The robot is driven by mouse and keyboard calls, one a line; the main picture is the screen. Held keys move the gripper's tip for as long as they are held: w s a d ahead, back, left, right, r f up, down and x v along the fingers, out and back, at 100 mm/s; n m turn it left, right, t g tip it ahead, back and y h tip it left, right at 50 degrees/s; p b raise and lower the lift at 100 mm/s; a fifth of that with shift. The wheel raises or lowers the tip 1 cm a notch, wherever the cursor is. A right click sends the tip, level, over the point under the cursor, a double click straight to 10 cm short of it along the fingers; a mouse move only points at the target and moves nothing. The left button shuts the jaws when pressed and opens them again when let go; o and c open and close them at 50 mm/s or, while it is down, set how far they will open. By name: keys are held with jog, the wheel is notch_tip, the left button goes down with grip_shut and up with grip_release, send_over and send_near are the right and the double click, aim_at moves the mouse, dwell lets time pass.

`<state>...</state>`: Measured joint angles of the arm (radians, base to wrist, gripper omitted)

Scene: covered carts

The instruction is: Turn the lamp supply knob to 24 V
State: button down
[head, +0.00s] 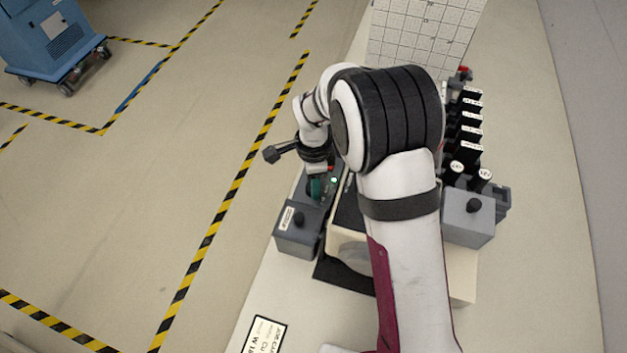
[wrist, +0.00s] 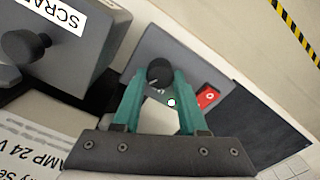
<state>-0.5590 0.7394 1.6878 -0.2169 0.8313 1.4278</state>
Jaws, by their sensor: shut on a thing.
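The lamp supply (wrist: 190,55) is a dark grey box with a round black knob (wrist: 158,72) on its face. In the wrist view, my gripper (wrist: 160,76) has its teal fingertips on either side of this knob and is shut on it. The knob's setting cannot be read. A small lit lamp (wrist: 171,102) and a red switch (wrist: 208,97) are on the same face. In the head view, my gripper (head: 318,186) is down at the supply, and the knob is hidden.
A grey box marked SCRAP (wrist: 85,50), with its own black knob (wrist: 27,46), stands close beside the supply. A printed card (wrist: 30,145) lies nearby. Another grey box with a knob (head: 468,222) and several black labelled holders (head: 470,125) stand right of my arm.

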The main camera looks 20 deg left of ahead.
jog(key=shift+m, duration=0.3)
jog(key=shift+c, duration=2.2)
grip_release()
notch_tip(320, 180, up, 16)
jog(key=shift+f, duration=0.1)
